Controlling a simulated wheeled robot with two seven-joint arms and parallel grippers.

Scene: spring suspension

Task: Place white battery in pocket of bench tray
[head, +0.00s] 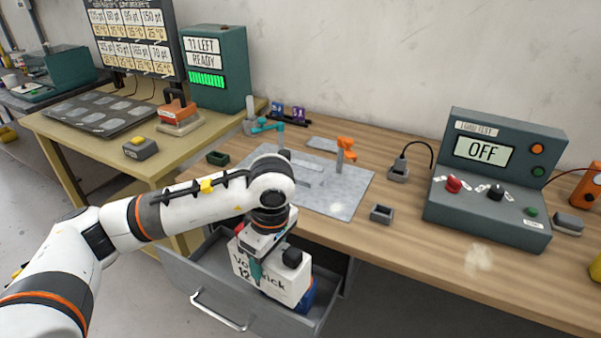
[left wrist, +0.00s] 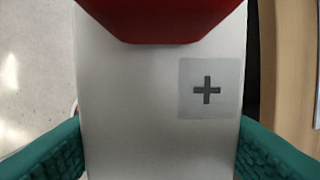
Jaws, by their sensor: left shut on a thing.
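The white battery (head: 247,262), boxy with dark lettering and a black terminal, is upright in or just above the open grey drawer (head: 190,272). My left gripper (head: 256,270) comes down from above and is shut on it, with teal fingers on its sides. In the left wrist view the battery's pale top (left wrist: 140,100) fills the space between the fingers, with a red terminal and a plus mark. A grey plate (head: 340,203) with raised strips lies on the wooden bench. I cannot tell which piece is the bench tray. My right gripper is not in view.
A blue object (head: 312,298) is partly hidden behind the battery. A tester reading OFF (head: 490,180) stands at the bench's right. A small grey open box (head: 382,213) and an orange clamp (head: 346,148) are near the plate. A dark tray with recesses (head: 75,108) lies on the left table.

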